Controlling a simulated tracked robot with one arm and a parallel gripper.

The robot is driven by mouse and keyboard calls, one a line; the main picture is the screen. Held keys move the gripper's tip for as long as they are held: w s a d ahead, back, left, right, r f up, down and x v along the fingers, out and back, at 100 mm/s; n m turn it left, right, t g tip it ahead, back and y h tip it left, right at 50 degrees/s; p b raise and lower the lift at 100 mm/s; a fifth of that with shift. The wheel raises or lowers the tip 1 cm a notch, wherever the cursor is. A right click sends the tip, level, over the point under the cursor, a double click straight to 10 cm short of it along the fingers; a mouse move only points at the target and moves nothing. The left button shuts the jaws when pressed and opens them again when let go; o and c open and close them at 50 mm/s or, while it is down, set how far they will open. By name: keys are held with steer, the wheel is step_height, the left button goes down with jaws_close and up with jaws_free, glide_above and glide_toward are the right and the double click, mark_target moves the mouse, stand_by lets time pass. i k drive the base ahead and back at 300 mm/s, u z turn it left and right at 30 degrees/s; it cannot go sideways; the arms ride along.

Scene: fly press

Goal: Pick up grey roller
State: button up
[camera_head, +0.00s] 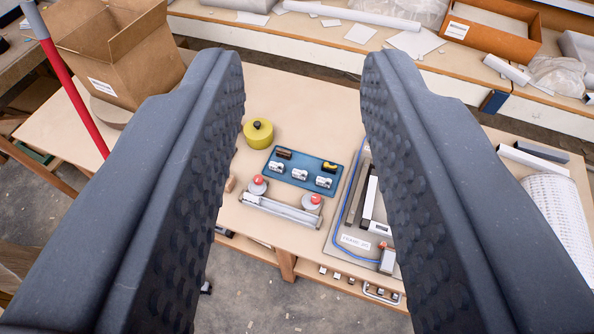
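My gripper (305,75) is open and empty. Its two dark, dimpled fingers reach over the workbench from the left and right of the view. Between them, lower down on the bench, lies a blue tray (307,184) with several small silver-grey pieces (300,174) and a black-and-yellow piece on it. In front of the tray lies a long silver-grey bar (283,209), with round grey discs topped by red knobs (258,180) beside it. I cannot tell for sure which of these grey things is the roller. The fingers touch none of them.
A yellow round tin (258,133) stands behind the tray. A framed plate with a blue cable (344,236) lies to the right, partly hidden by the right finger. An open cardboard box (120,50) stands at the back left. A white roll (556,208) lies far right.

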mark_target(303, 176)
steer(key=i, duration=0.9)
steer(key=z, duration=0.1)
